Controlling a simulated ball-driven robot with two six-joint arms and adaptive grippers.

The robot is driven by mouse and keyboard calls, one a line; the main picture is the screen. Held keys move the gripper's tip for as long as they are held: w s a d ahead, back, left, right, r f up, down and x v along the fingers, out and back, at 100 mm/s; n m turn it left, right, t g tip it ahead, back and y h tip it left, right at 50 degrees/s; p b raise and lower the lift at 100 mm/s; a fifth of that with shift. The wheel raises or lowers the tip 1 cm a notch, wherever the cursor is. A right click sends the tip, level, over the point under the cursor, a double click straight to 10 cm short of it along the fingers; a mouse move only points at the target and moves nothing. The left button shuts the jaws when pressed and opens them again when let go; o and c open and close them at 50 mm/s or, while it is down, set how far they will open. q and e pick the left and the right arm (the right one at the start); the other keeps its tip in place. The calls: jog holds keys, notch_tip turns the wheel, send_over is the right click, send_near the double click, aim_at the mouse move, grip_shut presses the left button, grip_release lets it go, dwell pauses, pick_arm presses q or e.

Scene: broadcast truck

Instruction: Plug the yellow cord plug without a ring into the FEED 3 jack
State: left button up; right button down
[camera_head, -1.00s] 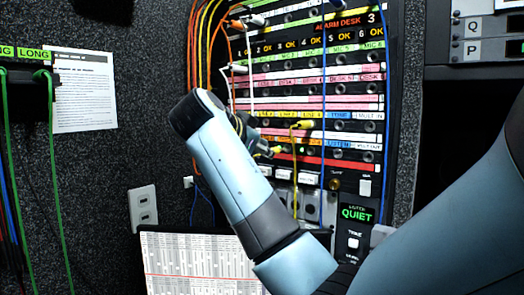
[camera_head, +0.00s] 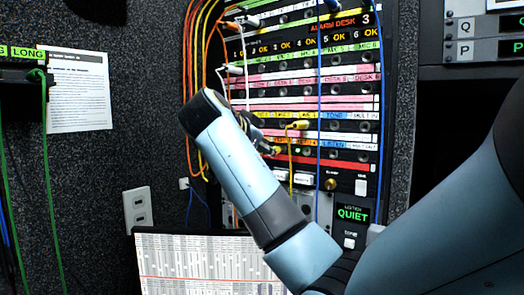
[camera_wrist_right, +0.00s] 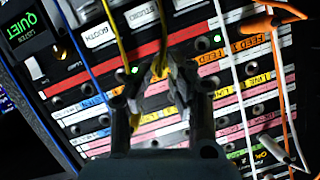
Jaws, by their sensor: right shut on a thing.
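My right gripper (camera_wrist_right: 160,85) is shut on a yellow plug (camera_wrist_right: 160,66), close in front of the jack panel (camera_head: 372,180). The held plug's cord runs toward the top of the wrist view. In the head view my right forearm hides much of this gripper, and a yellow plug (camera_head: 272,150) shows by its tip. Another yellow plug (camera_head: 300,125) sits at the panel, up and right of it, with its cord hanging down. Orange FEED labels (camera_wrist_right: 240,45) show beside the fingers; the FEED 3 jack cannot be made out. Rings on the plugs are too small to tell. My left gripper is out of view.
Blue cords (camera_head: 319,100) hang across the panel to the right of the gripper. Orange cords (camera_wrist_right: 281,75) and white cords (camera_wrist_right: 230,60) lie on its other side. A monitor (camera_head: 185,265) stands below.

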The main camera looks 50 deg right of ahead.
jog(key=shift+d, duration=0.5)
jog(key=shift+w+d, duration=0.1)
jog(key=shift+d, duration=0.25)
jog(key=c, duration=1.2)
grip_release()
jog(key=shift+o, duration=0.2)
jog(key=shift+a, duration=0.1)
jog(key=v, duration=1.1)
jog(key=shift+a+r, duration=0.2)
jog(key=shift+a, duration=0.1)
